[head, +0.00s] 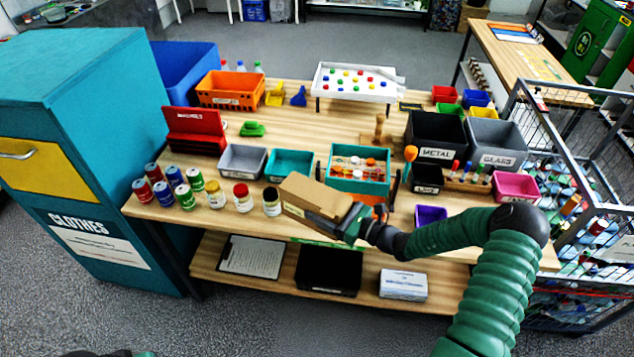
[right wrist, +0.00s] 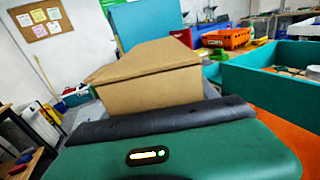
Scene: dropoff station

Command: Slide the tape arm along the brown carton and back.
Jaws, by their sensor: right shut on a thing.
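The brown carton (head: 310,203) stands askew at the front edge of the table. It also shows in the right wrist view (right wrist: 150,92), just beyond a dark bar (right wrist: 160,120). My right gripper (head: 354,222) is at the carton's right end, shut. The held part, which I take for the tape arm, is hidden by the gripper. An orange piece (head: 380,212) shows just behind the gripper and at the lower right of the wrist view (right wrist: 284,146); I cannot tell if it belongs to the tape arm.
Jars (head: 242,198) and cans stand left of the carton. A teal crate (head: 357,184) with bottles is close behind the gripper. A purple bin (head: 430,216) lies to the right, near my forearm. A lower shelf (head: 270,283) holds a clipboard and boxes.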

